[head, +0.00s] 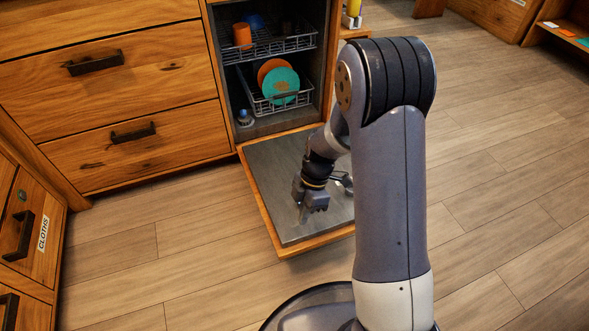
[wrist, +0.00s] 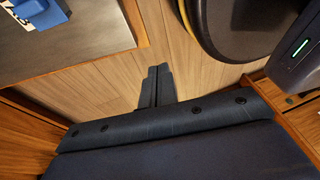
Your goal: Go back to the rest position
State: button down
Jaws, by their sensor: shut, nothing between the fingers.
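My gripper (head: 304,210) hangs at the end of my arm, above the lowered door (head: 275,193) of the dishwasher in the head view. Its narrow fingers point down and are together with nothing between them. In the wrist view the dark fingers (wrist: 157,80) also lie side by side, in front of the plank floor. My arm bends from its tall upright link down to the left and hides part of the door's right side.
The dishwasher's lower rack (head: 262,107) holds a teal plate (head: 281,85) and an orange plate; an orange cup (head: 242,34) stands in the upper rack. Wooden drawers (head: 133,140) stand left. Floor (head: 195,215) left of the door is clear.

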jog(key=b, duration=0.4)
send_over(292, 241)
notch_tip(292, 241, down, 8)
jog(key=shift+d+f, duration=0.1)
jog(key=shift+f, duration=0.15)
jog(key=f+b, duration=0.2)
jog(key=f, duration=0.3)
jog(key=shift+s+b, duration=0.2)
jog(key=shift+b, duration=0.1)
jog(key=shift+a+r+p, duration=0.2)
jog(key=shift+r+p, duration=0.25)
jog(key=shift+w+r, duration=0.15)
jog(key=shift+w, duration=0.05)
